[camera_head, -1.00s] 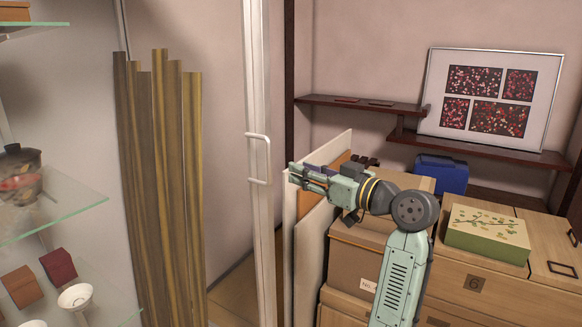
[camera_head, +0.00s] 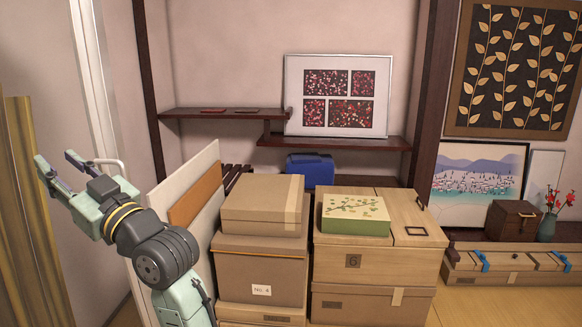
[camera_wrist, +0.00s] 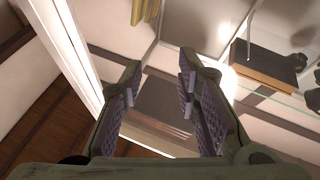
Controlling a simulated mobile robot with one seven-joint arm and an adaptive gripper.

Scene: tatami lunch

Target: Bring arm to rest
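My gripper (camera_head: 58,172) is at the left of the head view, raised in front of the white door frame and the brown poles. Its two fingers stand apart and nothing shows between them. In the wrist view my gripper (camera_wrist: 158,88) also shows with its fingers spread and the space between them empty. My arm is bent, with its lower part running off the bottom edge of the head view.
Stacked cardboard boxes (camera_head: 259,255) and wooden crates (camera_head: 370,265) stand right of my arm. Leaning boards (camera_head: 190,200) are close behind it. Brown poles (camera_head: 25,200) stand at the left. A glass shelf (camera_wrist: 275,100) shows in the wrist view.

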